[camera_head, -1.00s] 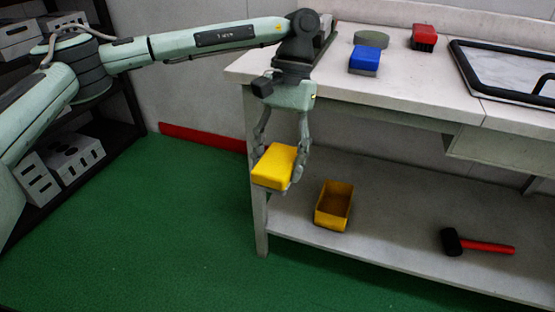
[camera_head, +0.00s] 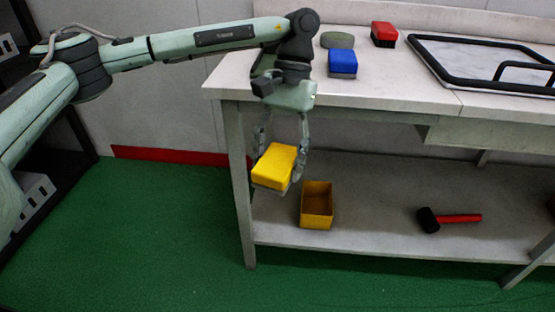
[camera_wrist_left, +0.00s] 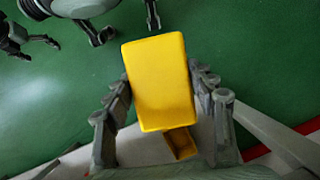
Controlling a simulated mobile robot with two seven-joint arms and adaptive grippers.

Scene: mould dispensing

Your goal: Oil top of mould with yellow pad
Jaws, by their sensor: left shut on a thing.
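My left gripper (camera_head: 280,165) is shut on the yellow pad (camera_head: 274,166), its fingers on either side of it. The pad hangs in front of the bench, below the level of its top. In the left wrist view the pad (camera_wrist_left: 160,82) fills the middle, between the fingers of the left gripper (camera_wrist_left: 165,100). I cannot pick out a mould with certainty.
The bench (camera_head: 270,92) holds a blue brush (camera_head: 343,64), a red brush (camera_head: 384,34), a grey-green round thing (camera_head: 337,40) and a black-framed tray (camera_head: 440,62). On its lower shelf (camera_head: 370,225) lie a yellow bin (camera_head: 316,205) and a mallet (camera_head: 450,218). Green floor (camera_head: 160,240) is free at left.

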